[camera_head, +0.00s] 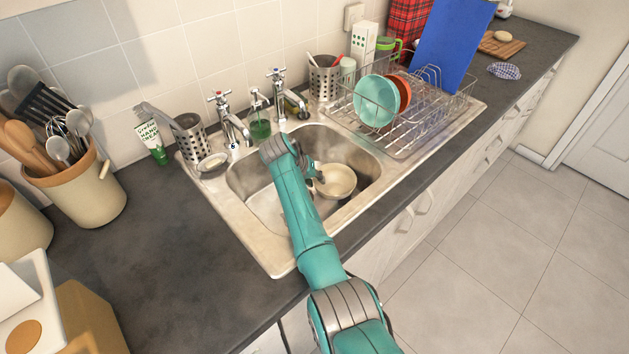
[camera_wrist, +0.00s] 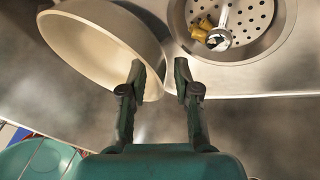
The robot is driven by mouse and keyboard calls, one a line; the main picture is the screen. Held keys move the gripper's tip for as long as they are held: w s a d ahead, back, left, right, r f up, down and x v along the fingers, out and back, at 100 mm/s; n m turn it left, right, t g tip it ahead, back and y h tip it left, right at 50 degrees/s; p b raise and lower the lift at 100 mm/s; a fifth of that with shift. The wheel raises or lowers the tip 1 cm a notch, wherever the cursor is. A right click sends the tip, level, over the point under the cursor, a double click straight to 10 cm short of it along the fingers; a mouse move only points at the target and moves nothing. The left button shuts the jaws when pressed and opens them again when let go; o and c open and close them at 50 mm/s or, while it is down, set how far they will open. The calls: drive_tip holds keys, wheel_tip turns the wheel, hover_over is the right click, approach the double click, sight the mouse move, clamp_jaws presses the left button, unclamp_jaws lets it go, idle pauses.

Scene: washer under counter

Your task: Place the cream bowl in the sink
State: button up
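The cream bowl (camera_head: 338,181) is within the outline of the right part of the sink basin (camera_head: 262,205) in the head view. I cannot tell whether it rests on the basin floor. In the wrist view the bowl (camera_wrist: 95,40) fills the upper left and looks tilted. My gripper (camera_wrist: 160,75) is open, with a clear gap between its fingers. The bowl's right rim shows between them, the left finger over the bowl's inside and the right finger outside. In the head view my arm hides part of the sink, and my gripper (camera_head: 316,172) is at the bowl's left side.
Taps (camera_head: 230,120) and a green soap bottle (camera_head: 260,125) stand behind the sink. A dish rack (camera_head: 425,115) with plates is to the right. A utensil crock (camera_head: 85,190) stands left. A round perforated metal surface (camera_wrist: 262,20) shows in the wrist view.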

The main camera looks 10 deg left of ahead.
drive_tip(key=v, duration=1.1)
drive_tip(key=shift+r, duration=0.3)
drive_tip(key=shift+s+a, duration=0.1)
drive_tip(key=shift+s, duration=0.05)
